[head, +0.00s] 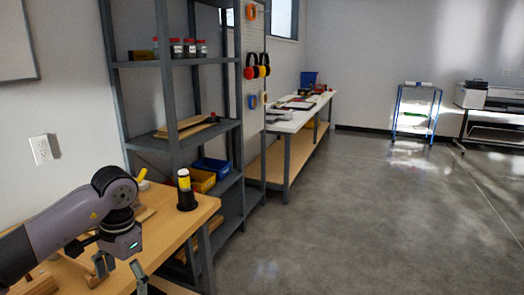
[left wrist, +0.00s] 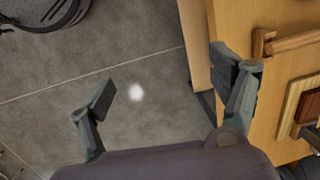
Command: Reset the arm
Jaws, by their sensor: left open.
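My left arm comes in from the left in the head view, over the front of the wooden workbench (head: 180,220). My left gripper (head: 120,268) points down at the bench's near edge, partly cut off by the frame. The right-hand finger overlaps the edge of the bench (left wrist: 270,105). It holds nothing. My right gripper is not in view.
A black holder with a yellow-and-white bottle (head: 185,190) stands at the bench's far corner. Wooden pieces (left wrist: 290,45) lie on the bench. A grey shelf rack (head: 165,100) stands just behind it. The concrete floor (head: 350,220) to the right is clear.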

